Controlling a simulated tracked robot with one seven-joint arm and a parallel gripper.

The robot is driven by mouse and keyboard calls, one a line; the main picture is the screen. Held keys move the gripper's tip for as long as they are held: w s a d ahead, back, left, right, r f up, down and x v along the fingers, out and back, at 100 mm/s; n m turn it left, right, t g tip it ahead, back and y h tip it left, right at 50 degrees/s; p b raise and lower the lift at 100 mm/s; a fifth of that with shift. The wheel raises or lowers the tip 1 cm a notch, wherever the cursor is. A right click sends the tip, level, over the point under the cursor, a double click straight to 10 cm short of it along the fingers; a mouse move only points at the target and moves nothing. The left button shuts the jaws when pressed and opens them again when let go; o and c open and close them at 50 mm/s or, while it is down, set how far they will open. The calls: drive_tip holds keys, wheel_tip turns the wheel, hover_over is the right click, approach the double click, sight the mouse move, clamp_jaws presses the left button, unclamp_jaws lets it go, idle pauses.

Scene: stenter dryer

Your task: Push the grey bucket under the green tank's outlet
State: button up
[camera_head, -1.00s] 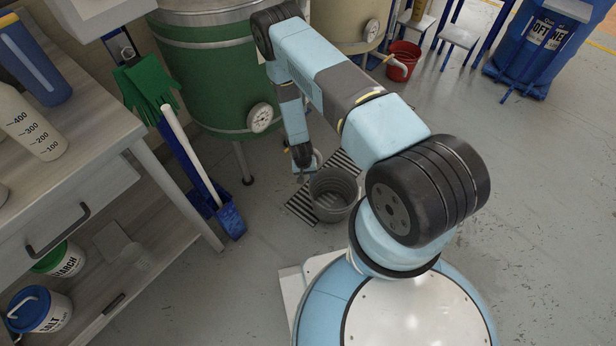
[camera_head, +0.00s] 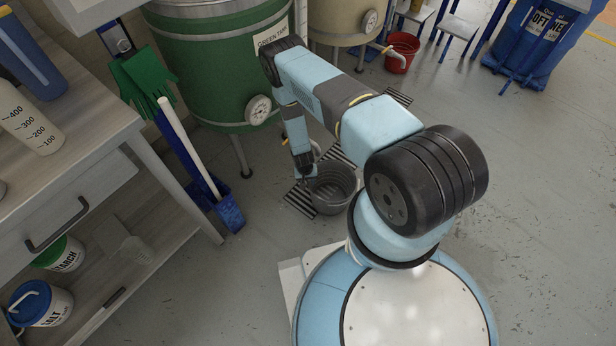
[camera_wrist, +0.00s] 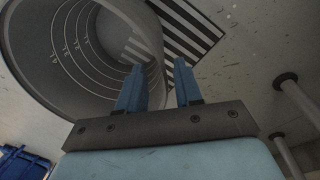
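The grey bucket (camera_head: 333,201) stands upright on the floor, partly over a striped drain grate, with my gripper (camera_head: 305,172) low at its left rim. The green tank (camera_head: 205,75) stands on legs behind it. Its outlet is mostly hidden by my arm; a bit of yellow shows beside the arm. In the wrist view the bucket (camera_wrist: 95,45) fills the upper left, with graduation lines inside.
The drain grate (camera_head: 299,200) lies beneath and beside the bucket. A bench (camera_head: 150,170), blue dustpan (camera_head: 230,213) and tank leg (camera_head: 243,160) stand left. A cream tank (camera_head: 335,20) and red bucket (camera_head: 402,55) are behind.

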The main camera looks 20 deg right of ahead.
drive_tip(key=shift+d+f, duration=0.15)
drive_tip(key=shift+f, duration=1.4)
clamp_jaws()
